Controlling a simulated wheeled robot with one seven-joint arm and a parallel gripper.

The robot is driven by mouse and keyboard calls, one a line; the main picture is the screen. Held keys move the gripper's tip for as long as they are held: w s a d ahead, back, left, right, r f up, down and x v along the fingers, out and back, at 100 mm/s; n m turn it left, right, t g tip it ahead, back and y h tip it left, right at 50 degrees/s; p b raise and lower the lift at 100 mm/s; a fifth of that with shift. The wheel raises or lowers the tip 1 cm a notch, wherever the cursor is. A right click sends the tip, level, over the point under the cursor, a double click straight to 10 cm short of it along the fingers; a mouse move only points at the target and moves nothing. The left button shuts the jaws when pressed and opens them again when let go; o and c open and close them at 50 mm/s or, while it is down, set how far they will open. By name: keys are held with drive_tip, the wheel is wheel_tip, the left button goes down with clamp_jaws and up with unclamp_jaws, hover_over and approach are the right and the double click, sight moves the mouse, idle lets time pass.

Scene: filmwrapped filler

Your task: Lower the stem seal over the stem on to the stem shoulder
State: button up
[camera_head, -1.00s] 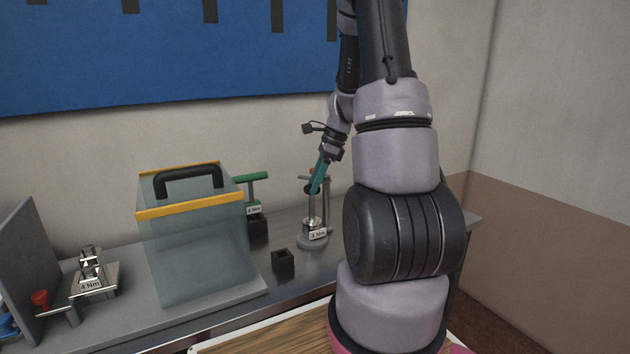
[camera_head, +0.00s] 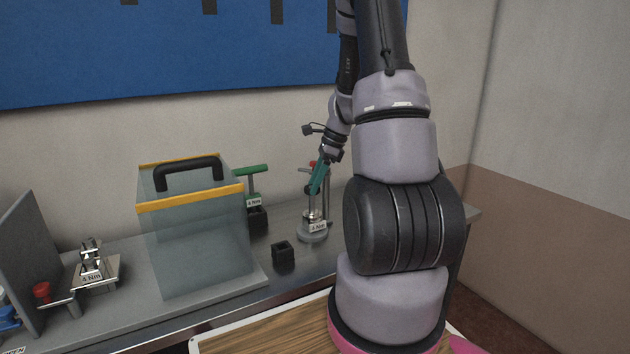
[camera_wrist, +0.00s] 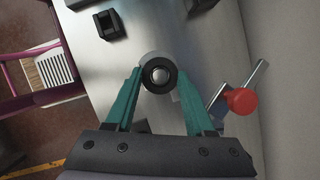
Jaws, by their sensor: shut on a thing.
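My gripper (camera_wrist: 159,80) has teal fingers and is shut on the stem seal (camera_wrist: 146,79), a black ring between the fingertips in the wrist view. The round metal top of the stem (camera_wrist: 160,76) shows inside the ring, so the seal appears to be around or directly above the stem.
A red-knobbed lever (camera_wrist: 242,101) is close right of the fingers. A small black block (camera_head: 283,254) sits left of the stand. A clear box with yellow edges (camera_head: 195,240) and a green-handled tool (camera_head: 252,170) stand farther left. Bare bench (camera_head: 300,265) lies in front.

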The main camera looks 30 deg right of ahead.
sight(319, 192)
drive_tip(key=shift+f, duration=3.05)
drive_tip(key=o, duration=1.4)
drive_tip(key=v, duration=1)
drive_tip(key=shift+d+r, duration=0.1)
drive_tip(key=shift+r, duration=0.25)
